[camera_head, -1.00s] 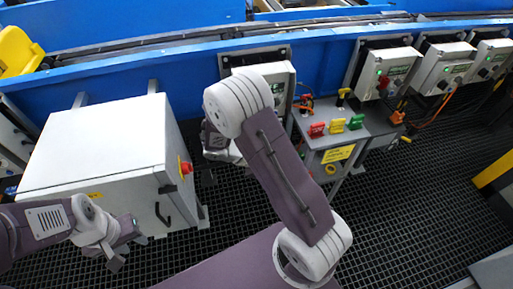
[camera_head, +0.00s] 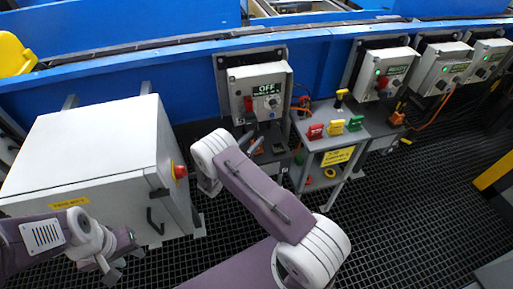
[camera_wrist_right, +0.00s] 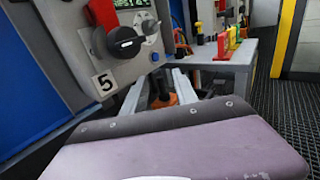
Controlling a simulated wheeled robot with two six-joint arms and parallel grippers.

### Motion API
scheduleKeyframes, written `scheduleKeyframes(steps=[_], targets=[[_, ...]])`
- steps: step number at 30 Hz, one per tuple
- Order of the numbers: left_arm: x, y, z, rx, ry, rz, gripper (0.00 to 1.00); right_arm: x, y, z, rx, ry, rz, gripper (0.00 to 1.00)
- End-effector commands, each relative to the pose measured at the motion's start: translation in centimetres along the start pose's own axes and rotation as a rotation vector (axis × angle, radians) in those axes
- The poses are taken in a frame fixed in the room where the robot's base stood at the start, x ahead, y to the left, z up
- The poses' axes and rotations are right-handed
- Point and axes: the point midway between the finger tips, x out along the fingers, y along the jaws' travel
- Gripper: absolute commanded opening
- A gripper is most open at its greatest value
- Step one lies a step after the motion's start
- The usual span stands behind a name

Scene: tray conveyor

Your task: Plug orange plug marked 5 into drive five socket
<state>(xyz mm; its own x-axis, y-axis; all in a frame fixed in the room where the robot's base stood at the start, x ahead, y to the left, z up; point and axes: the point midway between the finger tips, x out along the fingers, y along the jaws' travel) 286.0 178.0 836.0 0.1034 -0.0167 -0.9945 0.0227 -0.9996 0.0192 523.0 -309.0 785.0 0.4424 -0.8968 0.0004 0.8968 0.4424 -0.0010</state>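The drive five box (camera_head: 257,88) is on the blue conveyor side in the head view, its display reading OFF. In the right wrist view it (camera_wrist_right: 75,50) bears a label 5, a red lever and a black knob. An orange piece with a black upper part (camera_wrist_right: 163,98) shows below and beyond the box; I cannot tell whether it is the plug. The socket cannot be made out.
A white cabinet (camera_head: 85,150) with a red button fills the left. A grey stand (camera_head: 345,108) right of the box carries red, yellow and green pieces. More drive boxes (camera_head: 385,72) follow to the right. Dark grating floor (camera_head: 400,205) is free at right.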

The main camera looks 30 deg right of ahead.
Motion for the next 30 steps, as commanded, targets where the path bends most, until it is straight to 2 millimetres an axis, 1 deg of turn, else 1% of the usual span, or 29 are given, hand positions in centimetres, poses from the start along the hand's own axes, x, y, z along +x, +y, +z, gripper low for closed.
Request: scheduleKeyframes(steps=[3, 7, 10, 15, 16, 17, 18, 19, 20, 30], targets=[[0.0, 0.0, 0.0, 0.000, 0.000, 0.000, 0.36, 2.3, -0.2, -0.1, 0.002, -0.001, -0.008, 0.35], [0.1, 0.0, 0.0, 0.000, 0.000, 0.000, 0.36, 4.3, -0.1, -0.2, 0.001, 0.001, -0.005, 0.35], [0.1, 0.0, 0.0, 0.000, 0.000, 0.000, 0.36, 4.9, -0.1, -0.2, 0.001, 0.000, -0.003, 0.35], [0.1, 0.0, 0.0, 0.000, 0.000, 0.000, 0.36, 4.9, -0.1, -0.2, 0.001, 0.000, -0.002, 0.35], [0.1, 0.0, 0.0, 0.000, 0.000, 0.000, 0.36, 4.8, -0.1, -0.2, 0.001, 0.000, -0.002, 0.29], [0.1, 0.0, 0.0, 0.000, 0.000, 0.000, 0.36, 4.8, -0.1, -0.2, 0.001, 0.000, -0.002, 0.21], [0.1, 0.0, 0.0, 0.000, 0.000, 0.000, 0.36, 4.8, -0.1, -0.2, 0.001, 0.000, -0.002, 0.10], [0.1, 0.0, 0.0, 0.000, 0.000, 0.000, 0.36, 4.8, -0.1, -0.2, 0.001, 0.001, -0.002, 0.01], [0.1, 0.0, 0.0, 0.000, 0.000, 0.000, 0.36, 4.8, -0.1, -0.2, 0.001, 0.001, -0.002, 0.00], [0.1, 0.0, 0.0, 0.000, 0.000, 0.000, 0.36, 4.8, -0.1, -0.2, 0.000, 0.001, -0.003, 0.00]])
